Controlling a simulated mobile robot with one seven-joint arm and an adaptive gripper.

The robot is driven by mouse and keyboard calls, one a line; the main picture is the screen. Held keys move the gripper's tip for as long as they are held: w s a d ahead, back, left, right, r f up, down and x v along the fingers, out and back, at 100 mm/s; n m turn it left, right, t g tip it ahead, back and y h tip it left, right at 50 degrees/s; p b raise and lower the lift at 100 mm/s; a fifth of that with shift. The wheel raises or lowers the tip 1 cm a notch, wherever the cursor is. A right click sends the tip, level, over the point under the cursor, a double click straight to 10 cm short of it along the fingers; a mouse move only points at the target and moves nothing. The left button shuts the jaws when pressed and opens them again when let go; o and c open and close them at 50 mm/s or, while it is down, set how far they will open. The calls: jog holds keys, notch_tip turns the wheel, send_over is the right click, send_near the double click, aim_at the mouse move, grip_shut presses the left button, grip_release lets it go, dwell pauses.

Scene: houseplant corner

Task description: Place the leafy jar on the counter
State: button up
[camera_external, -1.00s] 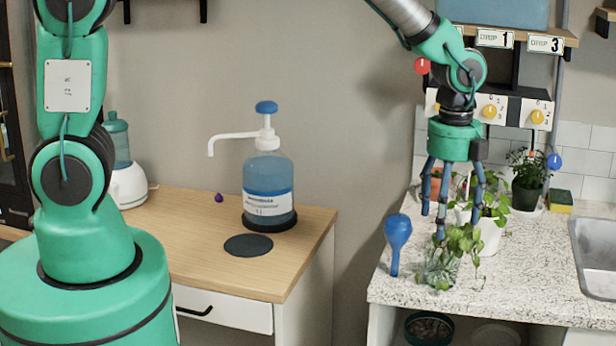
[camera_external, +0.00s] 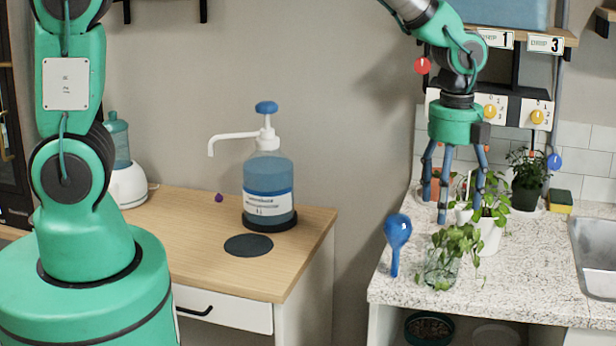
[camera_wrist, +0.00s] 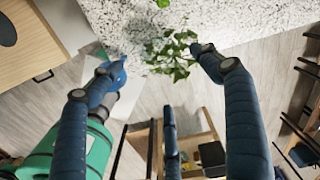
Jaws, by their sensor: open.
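The leafy jar (camera_external: 437,270) is clear glass with green sprigs, and it stands upright on the speckled counter (camera_external: 400,288) near its front edge. Its leaves also show in the wrist view (camera_wrist: 172,48), near the top middle. My three-fingered gripper (camera_external: 452,205) is open and empty, pointing down above and slightly behind the jar. The fingertips are apart from the glass. In the wrist view my gripper (camera_wrist: 160,62) has its fingers spread wide, with the leaves beyond them. The jar's glass is hard to make out there.
A blue bulb (camera_external: 397,232) stands just left of the jar. A white-potted plant (camera_external: 488,235) is close behind it on the right. Further back are a terracotta pot (camera_external: 434,187), a dark-potted plant (camera_external: 526,190) and a sponge (camera_external: 560,202). The sink (camera_external: 596,255) is right, with clear counter before it.

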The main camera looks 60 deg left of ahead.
jog(key=s+a+r+n+t, duration=0.1)
jog(key=s+a+r+n, duration=0.3)
jog(key=r, duration=0.3)
jog(key=s+a+r+n+t, duration=0.1)
jog(key=s+a+r+n, duration=0.2)
jog(key=s+r, duration=0.35)
jog(key=s+a+r+n+t, duration=0.1)
jog(key=s+a+r+n, duration=0.25)
jog(key=r, duration=0.45)
jog(key=s+a+r+n+t, duration=0.1)
jog(key=s+a+r+n, duration=0.1)
jog(key=s+n, duration=0.4)
jog(key=s+a+r+n+t, duration=0.1)
jog(key=s+a+r+n, duration=0.2)
jog(key=s, duration=1.1)
jog(key=a+n, duration=0.1)
jog(key=n, duration=0.2)
jog(key=shift+r+t, duration=0.25)
jog(key=shift+t, duration=0.05)
notch_tip(320, 180, down, 3)
jog(key=b, duration=0.2)
jog(key=shift+r+b, duration=0.1)
jog(key=shift+b, duration=0.3)
